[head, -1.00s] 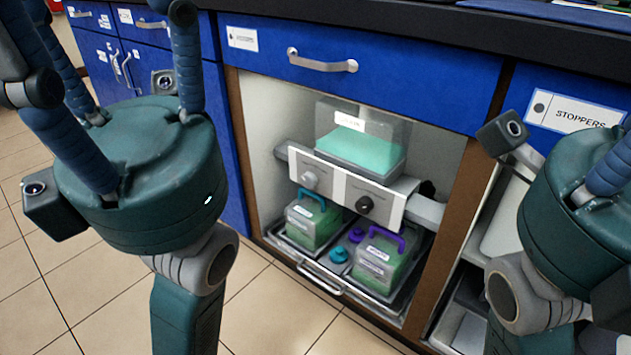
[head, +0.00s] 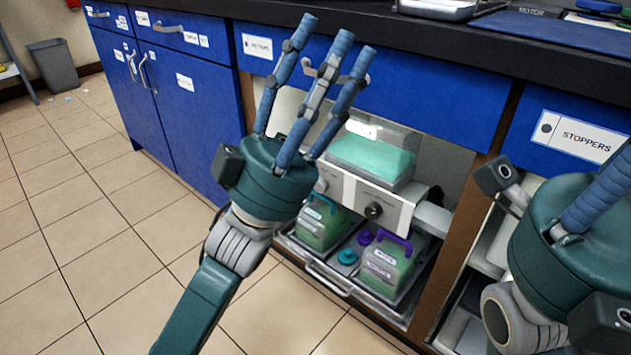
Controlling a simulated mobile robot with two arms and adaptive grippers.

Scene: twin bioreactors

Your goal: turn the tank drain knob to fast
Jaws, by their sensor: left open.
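A clear tank (head: 372,160) of green liquid stands in the open cabinet bay. Below it, a pale front panel (head: 347,196) carries a dark knob (head: 374,210) and a light grey knob (head: 321,186). The panel's print is too small to read, so I cannot tell either setting. My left gripper (head: 338,36) is open and empty, fingers pointing up, in front of the bay's left side. It overlaps the tank's left edge in view and touches neither knob. My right gripper (head: 600,195) is cut off at the right edge; its fingertips are out of view.
Two green containers, one with a teal handle (head: 323,222) and one with a purple handle (head: 390,265), stand in a tray under the panel. Teal and purple caps lie between them. A blue drawer and dark countertop overhang the bay.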

